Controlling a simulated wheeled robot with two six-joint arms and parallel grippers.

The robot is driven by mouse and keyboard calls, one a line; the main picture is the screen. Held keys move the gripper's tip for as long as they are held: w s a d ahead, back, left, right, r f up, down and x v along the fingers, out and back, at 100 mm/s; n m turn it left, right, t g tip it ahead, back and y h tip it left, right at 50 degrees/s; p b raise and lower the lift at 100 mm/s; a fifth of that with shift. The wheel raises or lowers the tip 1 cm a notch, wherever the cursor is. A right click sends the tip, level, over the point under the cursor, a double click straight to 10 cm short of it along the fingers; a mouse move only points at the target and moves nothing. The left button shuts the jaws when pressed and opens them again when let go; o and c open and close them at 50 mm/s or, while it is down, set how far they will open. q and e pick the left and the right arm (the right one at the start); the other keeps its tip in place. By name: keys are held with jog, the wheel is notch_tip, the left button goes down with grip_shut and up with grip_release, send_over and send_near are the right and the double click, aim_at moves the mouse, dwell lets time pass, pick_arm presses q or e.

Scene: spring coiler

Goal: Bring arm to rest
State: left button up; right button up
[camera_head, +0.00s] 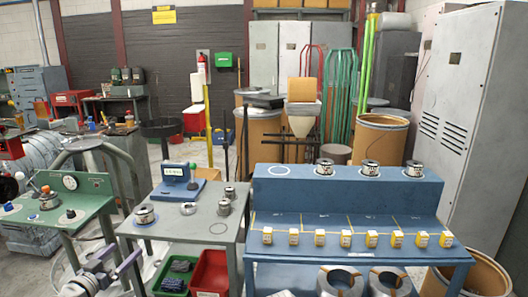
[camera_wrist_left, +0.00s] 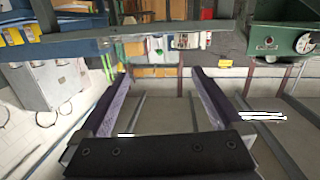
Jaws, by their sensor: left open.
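My left gripper (camera_head: 112,276) is low at the lower left of the head view, in front of the green stand and left of the grey table. In the left wrist view its two purple-lined fingers (camera_wrist_left: 160,76) are spread apart with nothing between them. My right gripper is in neither view.
The green stand (camera_head: 88,190) with a gauge is close by my left gripper. The grey table (camera_head: 215,240) holds metal cylinders and a blue device (camera_head: 178,188). Green and red bins (camera_head: 210,272) sit below. A blue bench (camera_head: 350,195) with several small yellow-and-white boxes stands right.

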pick_arm(q)
jog(key=s+d+f+m+g+h+p, duration=0.15)
jog(key=d+g+p, duration=0.3)
jog(key=d, duration=0.75)
jog(key=s+d+f+m+g+h+p, duration=0.1)
jog(key=d+f+m+g+h+p, duration=0.3)
jog(key=d, duration=0.8)
jog(key=s+d+r+n+g+y+p, duration=0.3)
jog(key=s+d+g+y+p, duration=0.5)
jog(key=s, duration=0.7)
jog(key=shift+s+d+r+g+y+p, duration=0.2)
jog(key=shift+d+g+y+p, duration=0.25)
jog(key=shift+d+y, duration=0.75)
jog(key=shift+d+n, duration=0.1)
jog(key=shift+n, duration=0.15)
